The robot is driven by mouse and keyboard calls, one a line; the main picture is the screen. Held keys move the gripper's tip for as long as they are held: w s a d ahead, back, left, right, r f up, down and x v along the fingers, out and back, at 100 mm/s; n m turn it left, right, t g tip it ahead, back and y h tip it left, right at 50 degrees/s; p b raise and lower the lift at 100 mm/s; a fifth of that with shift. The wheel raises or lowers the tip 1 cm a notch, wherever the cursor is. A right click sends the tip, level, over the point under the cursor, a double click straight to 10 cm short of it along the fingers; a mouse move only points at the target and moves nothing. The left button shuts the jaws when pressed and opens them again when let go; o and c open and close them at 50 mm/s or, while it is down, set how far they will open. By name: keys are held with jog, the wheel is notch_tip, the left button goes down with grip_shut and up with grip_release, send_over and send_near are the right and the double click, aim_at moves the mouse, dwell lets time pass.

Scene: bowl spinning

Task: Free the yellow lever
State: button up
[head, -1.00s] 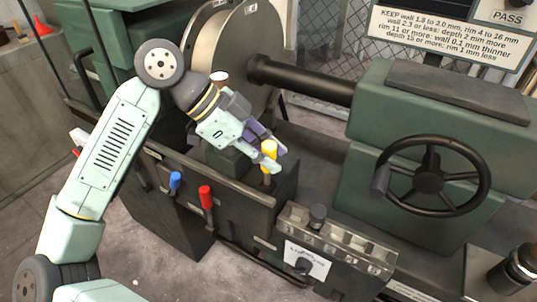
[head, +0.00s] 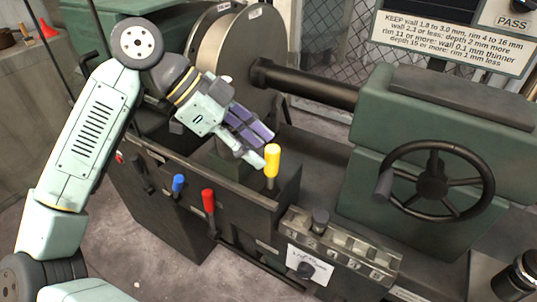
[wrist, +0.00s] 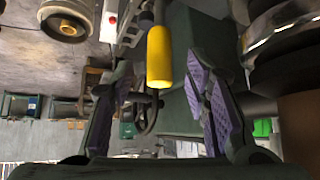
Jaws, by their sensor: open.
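The yellow lever (head: 272,160) stands upright on top of the dark front housing of the machine. My gripper (head: 265,149) is just to the left of the lever in the head view, with its fingers apart and nothing held. In the wrist view the yellow lever (wrist: 159,58) shows ahead, between the lines of the two open fingers (wrist: 165,100) with purple pads. The lever appears apart from both fingers. The lever's base is hidden in the wrist view.
A blue lever (head: 178,184) and a red lever (head: 208,201) stick out of the housing's front. A large metal disc (head: 240,62) and dark spindle (head: 305,84) stand behind my gripper. A handwheel (head: 436,185) is at the right. A rule sign (head: 455,38) hangs at the back.

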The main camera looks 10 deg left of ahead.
jog(key=v, duration=0.7)
jog(key=shift+a, duration=0.15)
jog(key=shift+r, duration=0.15)
jog(key=shift+c, duration=0.2)
